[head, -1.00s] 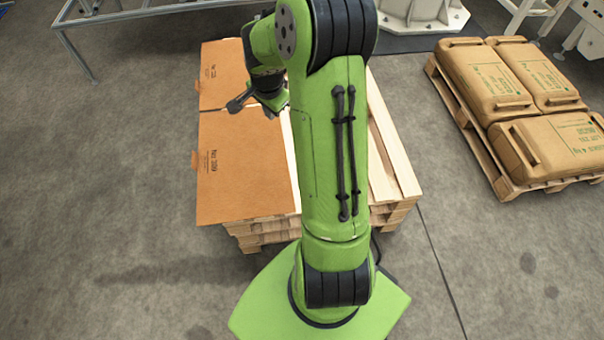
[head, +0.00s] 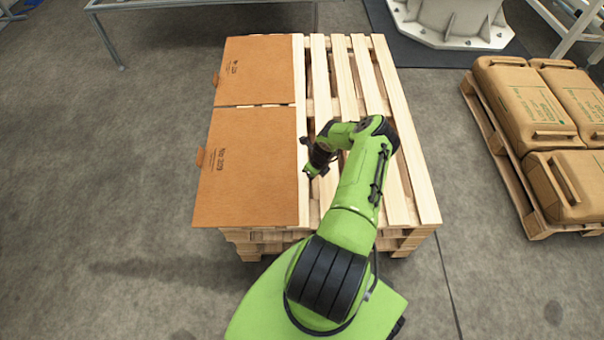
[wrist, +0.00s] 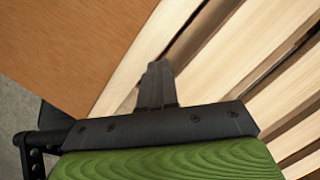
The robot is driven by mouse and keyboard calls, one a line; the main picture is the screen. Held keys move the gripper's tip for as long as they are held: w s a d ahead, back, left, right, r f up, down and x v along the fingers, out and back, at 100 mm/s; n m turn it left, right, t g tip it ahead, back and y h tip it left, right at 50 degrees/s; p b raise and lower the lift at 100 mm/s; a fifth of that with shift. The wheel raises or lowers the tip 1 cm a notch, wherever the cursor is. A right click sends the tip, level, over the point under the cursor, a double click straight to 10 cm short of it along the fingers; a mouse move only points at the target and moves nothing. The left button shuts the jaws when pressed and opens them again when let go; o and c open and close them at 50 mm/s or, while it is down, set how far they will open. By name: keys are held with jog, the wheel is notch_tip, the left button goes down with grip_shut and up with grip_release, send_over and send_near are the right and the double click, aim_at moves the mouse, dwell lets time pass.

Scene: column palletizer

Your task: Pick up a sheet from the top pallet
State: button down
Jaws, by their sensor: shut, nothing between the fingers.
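Two brown cardboard sheets lie flat on the left half of the top pallet (head: 368,80) of a stack. The near sheet (head: 250,180) and the far sheet (head: 258,75) each have a small tab on the left edge. My gripper (head: 308,170) is just right of the near sheet's right edge, over the bare slats. In the wrist view, my shut, empty fingers (wrist: 158,82) point along the slats. The near sheet (wrist: 80,45) fills the upper left there. I cannot tell the exact height of the fingertips above the slats.
Another pallet (head: 510,185) with several brown sacks (head: 540,100) stands to the right. A grey metal frame (head: 110,40) and a pale machine base (head: 450,20) are at the back. The floor left of the stack is clear.

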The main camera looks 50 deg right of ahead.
aim_at(300, 174)
jog(key=w+f+b, duration=0.1)
jog(key=w, duration=0.1)
jog(key=w+f+b, duration=0.1)
jog(key=w+f, duration=0.1)
jog(key=shift+w, duration=0.1)
jog(key=shift+w+r, duration=0.15)
jog(key=shift+w, duration=0.15)
